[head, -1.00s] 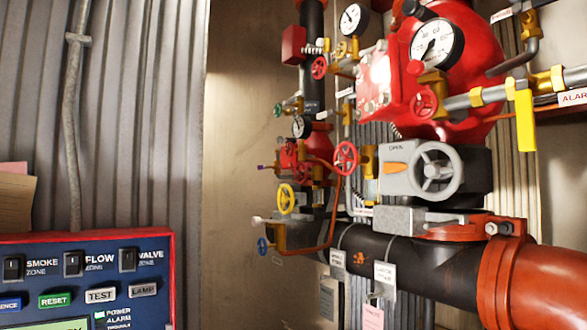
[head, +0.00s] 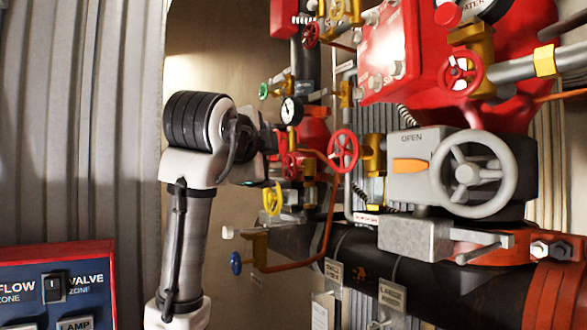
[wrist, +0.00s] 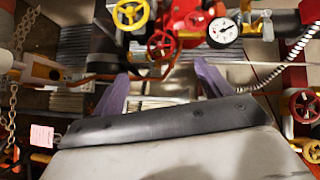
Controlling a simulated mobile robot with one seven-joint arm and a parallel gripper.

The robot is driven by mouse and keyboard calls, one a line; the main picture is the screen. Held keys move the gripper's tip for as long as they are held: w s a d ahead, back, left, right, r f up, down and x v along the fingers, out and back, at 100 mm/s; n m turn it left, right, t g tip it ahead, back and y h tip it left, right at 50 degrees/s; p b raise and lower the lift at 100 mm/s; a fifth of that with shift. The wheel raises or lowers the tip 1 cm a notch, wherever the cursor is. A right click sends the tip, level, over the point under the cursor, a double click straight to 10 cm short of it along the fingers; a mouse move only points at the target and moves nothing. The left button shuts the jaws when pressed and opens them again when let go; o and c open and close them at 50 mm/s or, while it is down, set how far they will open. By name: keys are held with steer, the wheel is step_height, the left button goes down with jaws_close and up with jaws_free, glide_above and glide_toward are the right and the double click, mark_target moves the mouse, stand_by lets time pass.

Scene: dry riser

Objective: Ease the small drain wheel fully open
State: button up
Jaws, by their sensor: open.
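Several small handwheels sit on the pipework in the head view, and no readable label tells which is the drain wheel. They include a yellow wheel (head: 272,199), a blue wheel (head: 236,263) and a red wheel (head: 343,151). My gripper (wrist: 163,78) is open, with two purple fingers apart and nothing held between them. In the wrist view a red wheel (wrist: 161,45) shows just beyond the gap between the fingers, and a yellow wheel (wrist: 130,14) is above it. In the head view my wrist hides the gripper and part of the pipework behind it.
A large grey valve handwheel (head: 473,174) stands at right above a thick black pipe (head: 425,280). A small gauge (head: 291,111) and an orange-brown thin pipe (head: 328,215) are close to my wrist. A blue alarm panel (head: 55,290) is at lower left.

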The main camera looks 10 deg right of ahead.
mark_target(287, 167)
steer(key=p+x, duration=0.2)
steer(key=x, duration=0.5)
steer(key=p+x, duration=0.3)
steer(key=x, duration=0.4)
steer(key=shift+w+d, duration=0.25)
steer(key=shift+d, duration=0.15)
steer(key=c, duration=1)
